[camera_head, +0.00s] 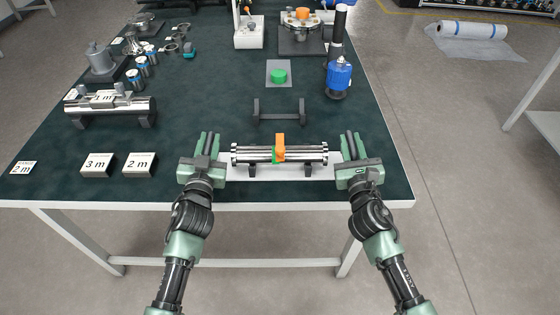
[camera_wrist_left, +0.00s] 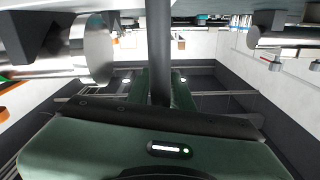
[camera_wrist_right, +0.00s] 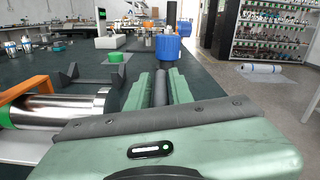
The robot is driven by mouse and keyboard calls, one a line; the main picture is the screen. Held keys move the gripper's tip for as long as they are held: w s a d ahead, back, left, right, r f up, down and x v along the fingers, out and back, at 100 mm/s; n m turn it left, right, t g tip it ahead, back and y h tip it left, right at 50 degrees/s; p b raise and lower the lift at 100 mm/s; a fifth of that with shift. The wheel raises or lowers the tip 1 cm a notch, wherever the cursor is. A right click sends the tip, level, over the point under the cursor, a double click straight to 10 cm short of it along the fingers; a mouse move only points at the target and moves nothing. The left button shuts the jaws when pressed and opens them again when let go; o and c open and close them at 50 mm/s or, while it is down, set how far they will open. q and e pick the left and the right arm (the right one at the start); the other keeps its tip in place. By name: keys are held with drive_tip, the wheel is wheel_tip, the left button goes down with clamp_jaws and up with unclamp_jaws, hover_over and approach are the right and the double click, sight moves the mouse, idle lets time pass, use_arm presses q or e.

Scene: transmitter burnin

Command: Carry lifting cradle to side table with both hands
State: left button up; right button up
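A shiny cylinder (camera_head: 248,154) with end flanges and an orange and green clamp (camera_head: 280,148) lies across a dark cradle (camera_head: 308,171) near the table's front edge. My left gripper (camera_head: 208,142) is just left of it, and my right gripper (camera_head: 352,142) is just right. Both point away from me, fingers apart, at about cylinder height. A dark bar lies between the fingers of each, also in the left wrist view (camera_wrist_left: 158,60) and the right wrist view (camera_wrist_right: 160,88). I cannot tell whether these bars are cradle handles or are gripped. Most of the cradle is hidden under the cylinder.
An empty dark stand (camera_head: 280,112) is behind the cylinder. A side table (camera_head: 545,122) shows at the right, past open floor.

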use_arm(q)
clamp_jaws()
use_arm(e)
clamp_jaws()
use_arm(q)
drive_tip(key=shift+a, duration=0.1)
idle(0.7)
